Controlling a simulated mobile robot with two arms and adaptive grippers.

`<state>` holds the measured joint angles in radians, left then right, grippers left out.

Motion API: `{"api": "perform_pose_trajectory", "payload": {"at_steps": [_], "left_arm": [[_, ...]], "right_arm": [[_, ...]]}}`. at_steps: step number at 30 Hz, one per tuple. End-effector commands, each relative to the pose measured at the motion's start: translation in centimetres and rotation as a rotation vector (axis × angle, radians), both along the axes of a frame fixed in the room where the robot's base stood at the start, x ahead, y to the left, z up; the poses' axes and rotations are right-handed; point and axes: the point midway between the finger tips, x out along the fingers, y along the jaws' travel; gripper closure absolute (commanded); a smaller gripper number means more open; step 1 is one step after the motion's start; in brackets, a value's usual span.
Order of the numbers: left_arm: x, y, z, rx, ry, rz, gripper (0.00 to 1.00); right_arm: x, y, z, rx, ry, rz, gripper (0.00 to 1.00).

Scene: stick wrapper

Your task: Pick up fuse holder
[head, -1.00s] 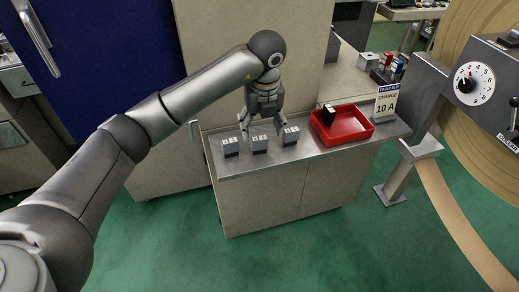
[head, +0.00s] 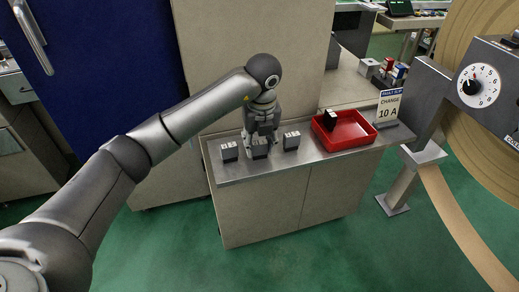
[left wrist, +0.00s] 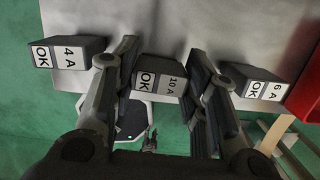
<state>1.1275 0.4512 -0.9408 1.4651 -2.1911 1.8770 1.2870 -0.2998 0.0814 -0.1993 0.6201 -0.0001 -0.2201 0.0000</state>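Three dark fuse holders with white labels stand in a row on the metal-topped cabinet. The left one (head: 229,151) reads 4 A in the left wrist view (left wrist: 68,52). The middle one (head: 260,153) reads 10 A there (left wrist: 160,76), and the right one (head: 291,141) reads 6 A (left wrist: 267,85). All three labels also say OK. My left gripper (head: 260,143) points down over the middle fuse holder. In the left wrist view its two fingers (left wrist: 162,85) stand apart on either side of the 10 A holder; firm contact is not visible.
A red tray (head: 358,135) holding a dark block (head: 331,119) stands right of the row. A sign (head: 388,107) reading "CHANGE 10 A" stands behind it. A grey panel with a dial (head: 478,80) is at the far right. Bare metal top (head: 227,174) lies in front of the row.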

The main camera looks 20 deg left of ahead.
Motion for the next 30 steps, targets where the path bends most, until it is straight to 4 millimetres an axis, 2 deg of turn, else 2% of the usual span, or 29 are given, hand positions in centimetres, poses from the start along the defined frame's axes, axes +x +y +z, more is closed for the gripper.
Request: {"api": "perform_pose_trajectory", "payload": {"at_steps": [1,3,11,17,21,30], "left_arm": [[0.0,0.0,0.0,0.0,0.0,0.0,0.76],[0.0,0.0,0.0,0.0,0.0,0.0,0.83],[0.0,0.0,0.2,0.0,0.0,0.0,0.83],[0.0,0.0,1.7,0.0,-0.001,0.0,0.83],[0.1,0.0,3.9,0.002,-0.003,0.0,0.83],[-3.9,4.0,10.1,0.004,-0.003,0.001,0.83]], "right_arm": [[0.0,0.0,0.0,0.0,0.0,0.0,0.65],[0.0,0.0,0.0,0.0,0.0,0.0,0.65],[0.0,0.1,0.1,0.002,0.0,0.0,0.65],[0.0,0.3,1.2,0.003,0.001,0.0,0.65],[0.0,0.3,2.7,0.004,0.001,0.0,0.65],[0.0,0.3,6.7,0.004,0.001,0.0,0.65]]}}
